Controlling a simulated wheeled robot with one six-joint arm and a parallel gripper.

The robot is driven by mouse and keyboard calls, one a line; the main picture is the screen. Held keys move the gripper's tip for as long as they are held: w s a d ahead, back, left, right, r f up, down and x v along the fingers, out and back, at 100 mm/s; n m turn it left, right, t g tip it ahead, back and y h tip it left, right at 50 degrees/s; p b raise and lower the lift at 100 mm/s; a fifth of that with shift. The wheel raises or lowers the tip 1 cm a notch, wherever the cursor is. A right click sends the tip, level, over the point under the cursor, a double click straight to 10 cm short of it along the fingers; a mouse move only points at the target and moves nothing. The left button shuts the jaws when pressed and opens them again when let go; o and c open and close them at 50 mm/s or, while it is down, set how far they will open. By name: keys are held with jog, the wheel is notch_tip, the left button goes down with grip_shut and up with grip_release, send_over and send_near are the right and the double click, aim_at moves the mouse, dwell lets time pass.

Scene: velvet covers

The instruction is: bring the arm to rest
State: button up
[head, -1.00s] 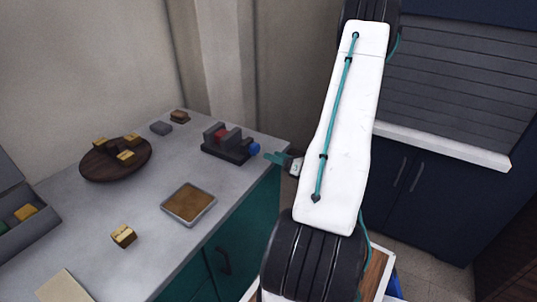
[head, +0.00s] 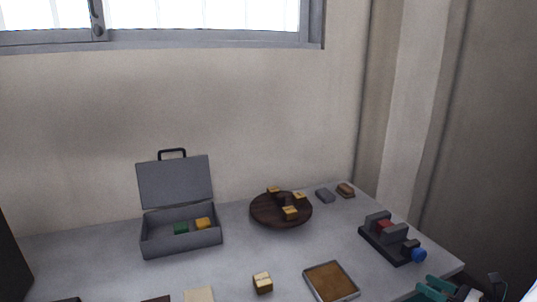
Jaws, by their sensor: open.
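My gripper (head: 432,291) shows at the bottom right corner of the head view, with teal fingers. It is open, and I see nothing between its fingers. It is near the right front edge of the grey table (head: 105,257), just in front of the dark vise-like block (head: 385,241) with a blue knob. Most of my arm is out of the picture.
An open grey case (head: 150,243) holds a green and a yellow block. A dark round board (head: 262,216) carries several yellow blocks. A window is above.

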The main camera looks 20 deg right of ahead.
jog(key=s+a+r+n+g+h, duration=0.3)
jog(key=a+r+n+g, duration=0.4)
jog(key=a+r+n, duration=0.5)
jog(key=s+a+r+n+g+h, duration=0.3)
jog(key=s+a+r+n+g, duration=0.3)
jog(key=a+r+n, duration=0.6)
jog(key=a+n+g, duration=0.1)
jog(key=a+n, duration=0.3)
jog(key=n, duration=0.7)
jog(key=shift+s+a+r+h, duration=0.15)
jog(key=shift+s+a+h, duration=0.05)
jog(key=shift+a+h, duration=0.15)
